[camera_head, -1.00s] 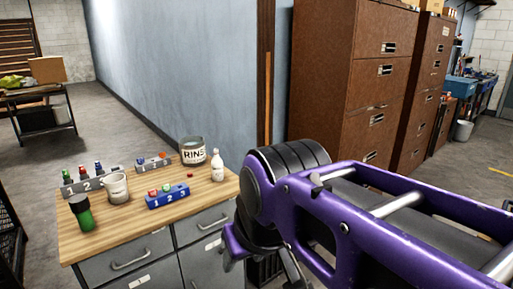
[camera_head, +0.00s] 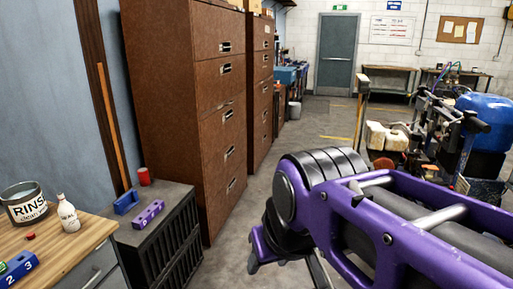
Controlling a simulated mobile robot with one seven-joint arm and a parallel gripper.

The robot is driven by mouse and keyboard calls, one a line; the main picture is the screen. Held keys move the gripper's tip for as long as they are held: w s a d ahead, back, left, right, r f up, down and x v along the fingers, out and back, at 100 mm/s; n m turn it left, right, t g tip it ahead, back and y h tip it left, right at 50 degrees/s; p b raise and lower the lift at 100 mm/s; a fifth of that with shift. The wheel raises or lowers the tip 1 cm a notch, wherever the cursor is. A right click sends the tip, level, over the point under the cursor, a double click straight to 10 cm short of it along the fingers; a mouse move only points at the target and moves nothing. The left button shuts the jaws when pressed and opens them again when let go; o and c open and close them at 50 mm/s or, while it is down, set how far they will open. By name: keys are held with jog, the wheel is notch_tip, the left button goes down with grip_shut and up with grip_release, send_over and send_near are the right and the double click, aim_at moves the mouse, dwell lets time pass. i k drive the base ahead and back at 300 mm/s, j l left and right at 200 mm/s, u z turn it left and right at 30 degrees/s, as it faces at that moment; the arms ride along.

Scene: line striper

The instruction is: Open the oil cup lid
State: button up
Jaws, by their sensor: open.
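I cannot make out an oil cup or its lid in the head view. A wheeled machine with a blue tank (camera_head: 487,122), probably the line striper, stands at the far right, partly cut off by the picture edge. Its dark handles and fittings are too small to tell apart. My gripper (camera_head: 288,266) points down at the lower middle, below my purple arm. It is open, with nothing visible between its fingers, and its tips are partly cut off by the bottom edge. It is well short of the machine.
A wooden-topped bench (camera_head: 72,247) at lower left holds a RINS container (camera_head: 25,207), a white bottle (camera_head: 67,214) and a blue numbered block (camera_head: 16,270). A black cabinet (camera_head: 160,235) and tall brown cabinets (camera_head: 172,110) stand beside it. Open floor (camera_head: 325,122) runs toward a grey door (camera_head: 336,52).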

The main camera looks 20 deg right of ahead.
aim_at(434, 168)
jog(key=z, duration=1.8)
jog(key=i+j, duration=0.1)
jog(key=j, duration=0.15)
jog(key=i+j, duration=0.1)
jog(key=j, duration=0.2)
jog(key=i+j, duration=0.1)
jog(key=j, duration=0.15)
jog(key=i+j, duration=0.55)
jog(key=j, duration=0.2)
jog(key=z, duration=0.05)
